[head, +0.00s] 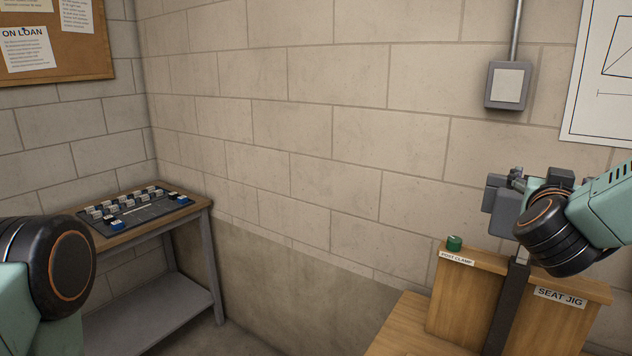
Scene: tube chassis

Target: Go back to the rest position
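Only a rounded black joint and pale green link of my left arm show at the lower left edge. A similar black joint and green link of my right arm come in from the right edge.
A wooden bench (410,335) with an upright board (470,305) labelled POST CLAMP and SEAT JIG stands at right. A green roll (454,243) sits on the board. A side table (125,238) at left bears a tray of small parts (150,212). Open floor lies between.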

